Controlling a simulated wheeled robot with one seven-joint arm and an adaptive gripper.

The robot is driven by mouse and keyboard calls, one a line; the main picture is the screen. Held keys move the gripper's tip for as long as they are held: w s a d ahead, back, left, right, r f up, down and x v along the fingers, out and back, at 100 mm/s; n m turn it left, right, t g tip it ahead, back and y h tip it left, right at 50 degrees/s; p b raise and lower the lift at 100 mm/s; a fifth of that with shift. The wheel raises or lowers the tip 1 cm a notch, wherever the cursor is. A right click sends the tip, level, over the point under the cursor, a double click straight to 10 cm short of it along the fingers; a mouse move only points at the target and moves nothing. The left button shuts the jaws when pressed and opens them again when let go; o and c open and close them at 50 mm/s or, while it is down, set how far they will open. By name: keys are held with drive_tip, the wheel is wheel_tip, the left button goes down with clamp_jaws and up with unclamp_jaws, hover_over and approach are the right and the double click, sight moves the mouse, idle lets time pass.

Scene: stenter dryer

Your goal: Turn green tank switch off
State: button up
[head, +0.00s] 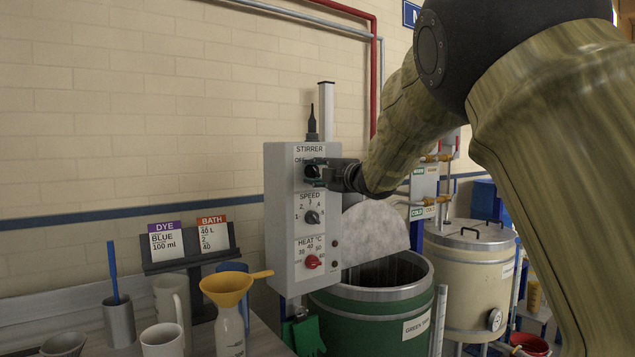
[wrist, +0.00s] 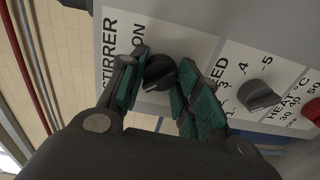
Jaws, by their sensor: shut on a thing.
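A grey control panel (head: 280,215) stands above the green tank (head: 345,317), which has a label on its front. The panel's top control is the black STIRRER knob (head: 311,172), marked OFF at its upper left in the head view. My gripper (head: 318,172) reaches it from the right, with green-padded fingers on the knob. In the wrist view the fingers (wrist: 162,82) are on both sides of the black stirrer knob (wrist: 160,71), shut on it. The ON mark (wrist: 138,40) shows beside the knob; the pointer's exact direction is hard to tell.
Below are the SPEED knob (head: 312,217) and the red HEAT knob (head: 313,262). A yellow funnel (head: 229,288) on a bottle and mugs (head: 162,341) stand at lower left. A cream tank (head: 470,270) stands at right. My arm crosses the upper right.

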drive_tip(key=shift+n, duration=0.4)
drive_tip(key=o, duration=1.1)
drive_tip(key=shift+c, duration=0.2)
drive_tip(key=v, duration=1.2)
